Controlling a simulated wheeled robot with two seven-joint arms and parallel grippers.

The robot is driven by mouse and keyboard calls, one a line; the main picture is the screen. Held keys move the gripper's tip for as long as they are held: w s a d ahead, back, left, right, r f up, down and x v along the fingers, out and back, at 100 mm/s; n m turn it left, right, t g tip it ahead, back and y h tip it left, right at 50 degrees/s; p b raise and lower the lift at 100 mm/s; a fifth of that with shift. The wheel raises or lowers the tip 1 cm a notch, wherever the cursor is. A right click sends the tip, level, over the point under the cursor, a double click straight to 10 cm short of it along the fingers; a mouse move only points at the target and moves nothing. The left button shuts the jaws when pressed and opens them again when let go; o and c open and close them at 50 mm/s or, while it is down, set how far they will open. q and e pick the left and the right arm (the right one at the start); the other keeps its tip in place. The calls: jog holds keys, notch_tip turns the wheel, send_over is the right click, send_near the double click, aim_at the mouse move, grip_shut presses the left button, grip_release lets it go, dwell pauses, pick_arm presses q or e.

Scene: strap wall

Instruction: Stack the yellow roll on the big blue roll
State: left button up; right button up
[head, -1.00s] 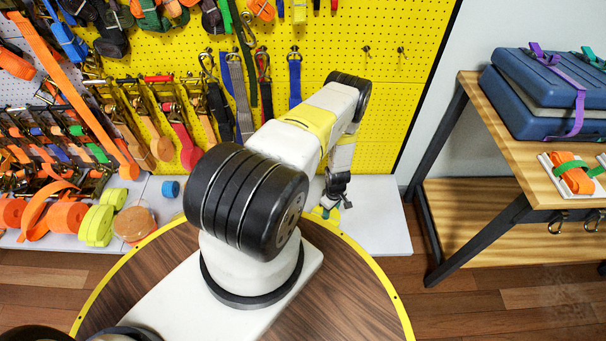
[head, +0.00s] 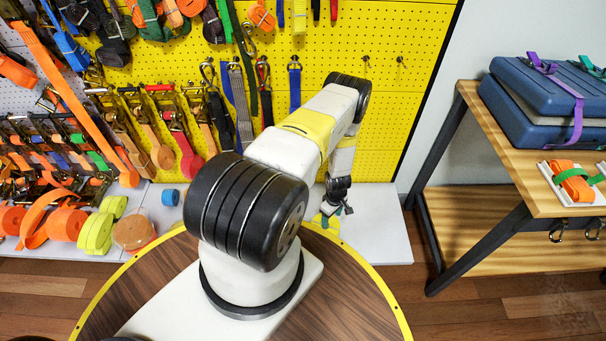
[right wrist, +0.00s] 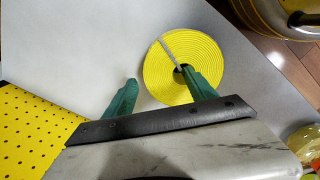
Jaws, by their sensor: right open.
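The yellow roll (right wrist: 160,85) lies flat on the pale shelf in the right wrist view, a coiled disc with a small dark centre hole. My right gripper (right wrist: 160,77) is open above it; one green finger overlaps the roll at its centre, the other is left of it over bare shelf. In the head view my right gripper (head: 334,212) is low over the shelf, and a bit of yellow shows beneath it. A blue roll (head: 170,197) sits on the shelf further left; whether it is the big one I cannot tell. My left gripper is not in view.
Orange rolls (head: 66,223), yellow-green rolls (head: 97,232) and a tan roll (head: 134,232) crowd the shelf's left. The yellow pegboard (head: 390,120) with hanging straps rises behind. The round brown table (head: 345,300) is in front. The pale shelf (head: 385,225) right of my gripper is clear.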

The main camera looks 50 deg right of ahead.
notch_tip(320, 180, up, 10)
jog(key=w+d+r+h, duration=0.1)
jog(key=w+d+r, duration=0.2)
jog(key=w+r, duration=1.2)
jog(key=w+a+r+t, duration=0.1)
jog(key=w+a+r, duration=0.25)
jog(key=r, duration=0.45)
jog(key=w+a+r+h, duration=0.1)
jog(key=w+a+r, duration=0.25)
jog(key=r, duration=0.35)
jog(key=w+a+r+t, duration=0.1)
jog(key=w+a+r, duration=0.25)
jog(key=r, duration=0.45)
jog(key=w+a+r+t, duration=0.2)
jog(key=a+r, duration=1.5)
jog(key=s+a+r+t+y, duration=0.1)
jog(key=s+a+r+y, duration=0.1)
jog(key=s+a+r, duration=0.3)
jog(key=s+a+r+n+t+y, duration=0.1)
jog(key=s+a+r+y, duration=0.1)
jog(key=s+a+r, duration=0.3)
jog(key=s+a, duration=0.3)
jog(key=a, duration=0.4)
jog(key=shift+a, duration=0.25)
jog(key=shift+s, duration=0.1)
